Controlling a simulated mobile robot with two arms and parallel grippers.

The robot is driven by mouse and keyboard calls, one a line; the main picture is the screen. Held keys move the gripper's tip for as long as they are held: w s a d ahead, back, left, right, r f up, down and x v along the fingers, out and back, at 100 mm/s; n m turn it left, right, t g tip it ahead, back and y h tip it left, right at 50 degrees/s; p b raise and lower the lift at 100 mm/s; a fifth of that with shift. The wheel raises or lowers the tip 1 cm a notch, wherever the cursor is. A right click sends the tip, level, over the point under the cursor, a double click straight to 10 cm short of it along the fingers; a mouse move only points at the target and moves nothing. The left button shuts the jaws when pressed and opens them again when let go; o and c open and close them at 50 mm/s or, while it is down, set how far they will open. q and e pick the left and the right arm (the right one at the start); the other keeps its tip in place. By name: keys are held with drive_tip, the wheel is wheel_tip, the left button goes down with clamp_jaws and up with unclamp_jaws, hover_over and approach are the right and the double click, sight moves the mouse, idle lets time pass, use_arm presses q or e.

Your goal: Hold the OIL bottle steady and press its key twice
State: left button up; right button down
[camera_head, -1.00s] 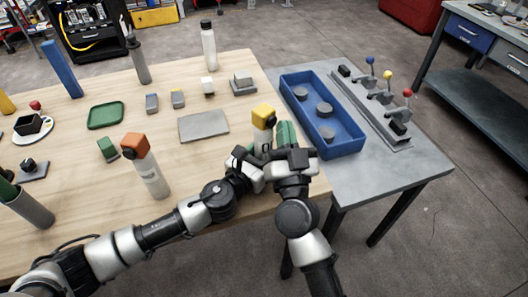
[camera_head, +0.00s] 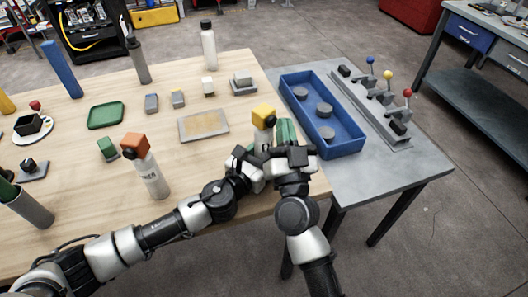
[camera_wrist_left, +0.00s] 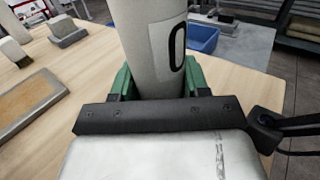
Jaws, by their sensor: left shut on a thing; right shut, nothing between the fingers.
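The OIL bottle is white with a yellow block-shaped head (camera_head: 263,112) and stands near the table's right edge. Its pale body (camera_wrist_left: 155,40) fills the top of the left wrist view, with a black letter O showing. My left gripper (camera_wrist_left: 158,82) is shut around the body, one green finger on each side. My right gripper (camera_head: 285,126) is shut and empty, its green fingers close beside the bottle's right side in the head view. I cannot tell whether they touch it. The bottle's lower part is hidden behind my grippers. The key cannot be made out clearly.
A flat grey-rimmed plate (camera_head: 181,126) with a tan top lies left of the bottle. A white bottle with an orange head (camera_head: 153,180) stands further left. A blue tray (camera_head: 345,151) and a lever panel (camera_head: 372,115) are on the grey table to the right.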

drive_tip(key=shift+s, duration=0.25)
drive_tip(key=shift+s+d, duration=2)
drive_tip(key=shift+d, duration=0.2)
idle(1.0)
drive_tip(key=w+a, duration=0.4)
drive_tip(key=shift+a+f, duration=0.15)
drive_tip(key=shift+a, duration=0.05)
idle(0.7)
drive_tip(key=shift+w, duration=0.1)
idle(1.8)
drive_tip(key=shift+w+a, duration=0.3)
drive_tip(key=shift+s, duration=0.1)
drive_tip(key=shift+s+d, duration=0.25)
idle(0.4)
